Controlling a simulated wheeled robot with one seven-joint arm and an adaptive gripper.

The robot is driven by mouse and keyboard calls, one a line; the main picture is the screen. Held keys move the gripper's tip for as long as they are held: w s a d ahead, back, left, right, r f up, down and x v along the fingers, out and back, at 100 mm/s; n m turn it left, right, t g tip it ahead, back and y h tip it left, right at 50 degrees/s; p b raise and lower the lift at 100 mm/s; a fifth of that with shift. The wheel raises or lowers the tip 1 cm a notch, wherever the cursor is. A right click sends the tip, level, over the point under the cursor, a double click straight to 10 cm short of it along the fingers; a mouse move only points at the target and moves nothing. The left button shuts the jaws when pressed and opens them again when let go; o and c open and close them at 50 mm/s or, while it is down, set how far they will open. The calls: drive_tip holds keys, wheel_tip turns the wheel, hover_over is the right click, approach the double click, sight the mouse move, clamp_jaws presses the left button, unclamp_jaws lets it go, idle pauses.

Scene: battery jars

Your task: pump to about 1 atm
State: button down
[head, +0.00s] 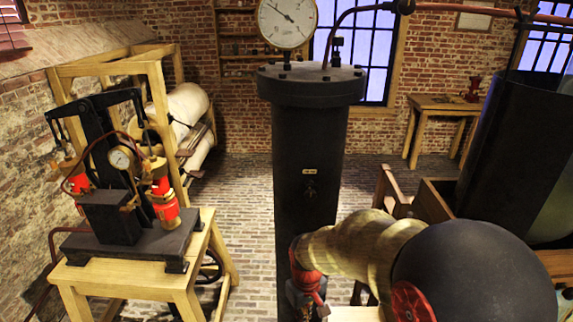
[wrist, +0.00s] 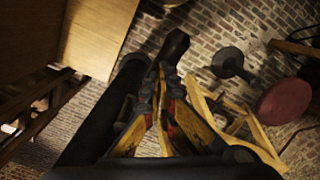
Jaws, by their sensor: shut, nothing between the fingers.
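The pump (head: 118,190) stands on a wooden stand at the left of the head view, with black lever arms (head: 95,103), two red-and-brass cylinders and a small dial. A large white gauge (head: 287,20) tops the tall black cylinder (head: 309,150) in the middle; its needle points to the upper left, but its numbers are too small to read. My gripper (wrist: 160,78) is shut and empty in the wrist view, its yellow fingers close together. A dark rounded shape lies beyond the fingertips; I cannot tell what it is. I cannot make out the gripper tips in the head view.
A dark vessel (head: 510,150) stands at the right, and a small wooden table (head: 440,104) at the back. The brick floor is open between the pump stand and black cylinder. A wooden frame (wrist: 245,130) and a red disc (wrist: 285,102) show in the wrist view.

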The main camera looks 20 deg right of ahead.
wheel_tip(320, 180, down, 7)
drive_tip(key=b, duration=0.4)
wheel_tip(320, 180, up, 14)
drive_tip(key=p, duration=1)
drive_tip(key=shift+r, duration=0.1)
wheel_tip(320, 180, up, 4)
drive_tip(key=p, duration=0.2)
drive_tip(key=shift+p, duration=0.35)
drive_tip(key=s+f+m+t+b, duration=0.1)
drive_tip(key=s+f+t+b, duration=0.1)
drive_tip(key=s+b, duration=0.5)
drive_tip(key=s+f+m+t+b, duration=0.1)
drive_tip(key=s+f+t+b, duration=0.2)
drive_tip(key=b, duration=1.5)
drive_tip(key=shift+s+f+t, duration=0.3)
drive_tip(key=shift+s+f, duration=0.05)
drive_tip(key=shift+s, duration=1.6)
